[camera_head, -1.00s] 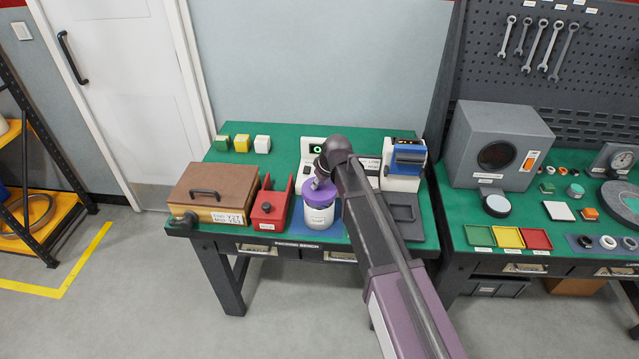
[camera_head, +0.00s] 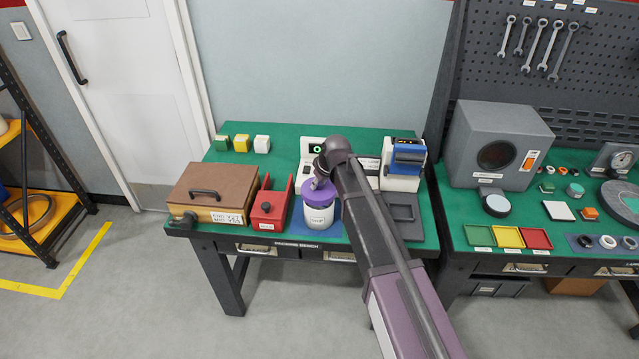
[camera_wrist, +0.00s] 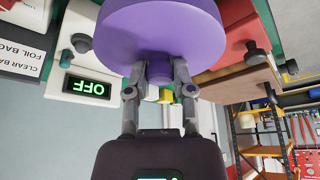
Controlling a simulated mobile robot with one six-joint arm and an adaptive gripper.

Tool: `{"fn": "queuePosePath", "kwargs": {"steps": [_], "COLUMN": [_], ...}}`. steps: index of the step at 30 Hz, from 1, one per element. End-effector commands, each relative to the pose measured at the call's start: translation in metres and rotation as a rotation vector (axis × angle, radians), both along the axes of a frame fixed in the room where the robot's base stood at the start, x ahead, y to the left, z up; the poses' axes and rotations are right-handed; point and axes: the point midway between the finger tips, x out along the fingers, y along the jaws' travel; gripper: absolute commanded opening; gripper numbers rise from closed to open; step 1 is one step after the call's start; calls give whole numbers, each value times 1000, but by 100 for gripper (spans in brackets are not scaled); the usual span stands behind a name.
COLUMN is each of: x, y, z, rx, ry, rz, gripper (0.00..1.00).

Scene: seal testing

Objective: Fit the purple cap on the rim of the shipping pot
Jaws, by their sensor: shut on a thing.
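The purple cap (camera_head: 320,190) is at the top of the white shipping pot (camera_head: 320,217) on the packing bench, over its opening. From here I cannot tell whether it is seated on the rim or just above it. My gripper (camera_wrist: 160,76) is shut on the knob of the cap. In the wrist view the cap's broad purple disc (camera_wrist: 160,25) fills the top middle and hides the pot. In the head view my arm partly covers the gripper, just above the cap.
A red fixture (camera_head: 270,208) stands close to the pot's left, with a brown lidded box (camera_head: 213,190) beyond. A blue-topped device (camera_head: 405,165) and a dark tray (camera_head: 402,215) are to the right. Small blocks (camera_head: 241,143) sit at the back left.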

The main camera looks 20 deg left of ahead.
Motion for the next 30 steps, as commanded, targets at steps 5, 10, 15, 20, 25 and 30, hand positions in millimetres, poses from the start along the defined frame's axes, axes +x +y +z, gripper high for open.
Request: {"fn": "queuePosePath", "kwargs": {"steps": [5, 10, 15, 20, 25, 30], "x": [0, 0, 0, 0, 0, 0], "y": [0, 0, 0, 0, 0, 0], "z": [-4, -6, -9, -11, -14, -17], "rx": [0, 0, 0, 0, 0, 0], "ry": [0, 0, 0, 0, 0, 0], "rz": [0, 0, 0, 0, 0, 0], "gripper": [0, 0, 0, 0, 0, 0]}}
